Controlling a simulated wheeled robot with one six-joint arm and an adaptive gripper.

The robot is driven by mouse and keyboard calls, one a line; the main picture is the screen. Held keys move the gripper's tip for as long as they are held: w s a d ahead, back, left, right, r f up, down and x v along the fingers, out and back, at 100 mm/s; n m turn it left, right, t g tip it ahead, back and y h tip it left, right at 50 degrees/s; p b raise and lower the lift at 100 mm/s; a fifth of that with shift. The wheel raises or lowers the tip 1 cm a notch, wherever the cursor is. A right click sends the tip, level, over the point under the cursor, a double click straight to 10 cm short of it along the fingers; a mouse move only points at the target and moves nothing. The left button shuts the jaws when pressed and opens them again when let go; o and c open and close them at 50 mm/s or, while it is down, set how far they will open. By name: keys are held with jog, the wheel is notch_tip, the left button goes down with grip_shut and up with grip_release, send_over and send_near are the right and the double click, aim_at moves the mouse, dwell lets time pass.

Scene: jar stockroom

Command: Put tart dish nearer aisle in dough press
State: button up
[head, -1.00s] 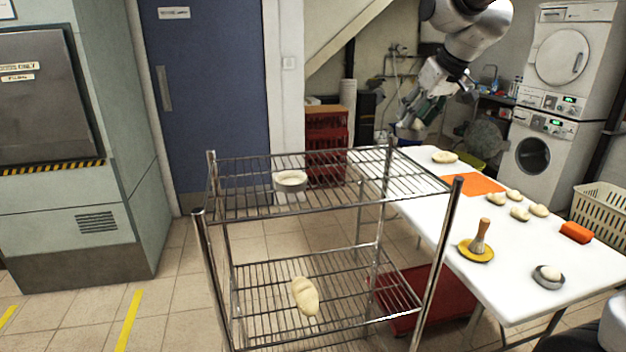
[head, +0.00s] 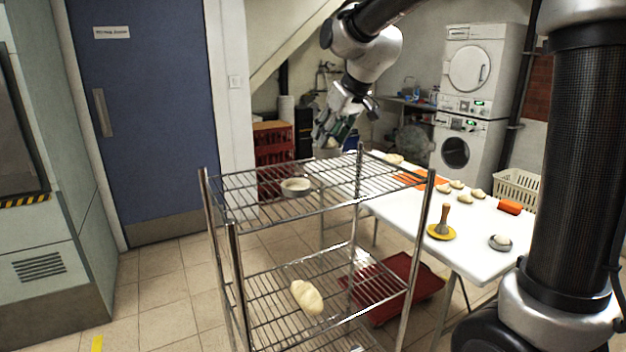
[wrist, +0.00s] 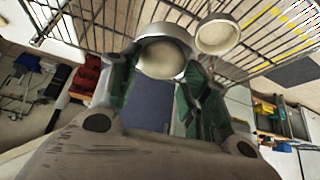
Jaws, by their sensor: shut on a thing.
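My gripper (head: 338,128) is up behind the wire rack, above the far end of the white table in the head view. In the wrist view my gripper (wrist: 160,85) is shut on a round metal tart dish (wrist: 165,45) with a pale filling, held between the green-padded fingers. A second, similar tart dish (wrist: 217,36) shows beside it, on the rack's wires. In the head view this dish (head: 296,187) stands upright on the top shelf. The held dish is hard to make out there. I cannot identify the dough press with certainty.
The wire rack (head: 288,209) stands in front, with a dough loaf (head: 307,297) on its lower shelf. A grey-green machine (head: 48,240) stands left; tiled floor lies between.

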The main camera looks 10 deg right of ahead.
notch_tip(320, 180, down, 9)
jog(key=shift+r, duration=0.15)
dwell(0.4)
jog(key=o, duration=1.3)
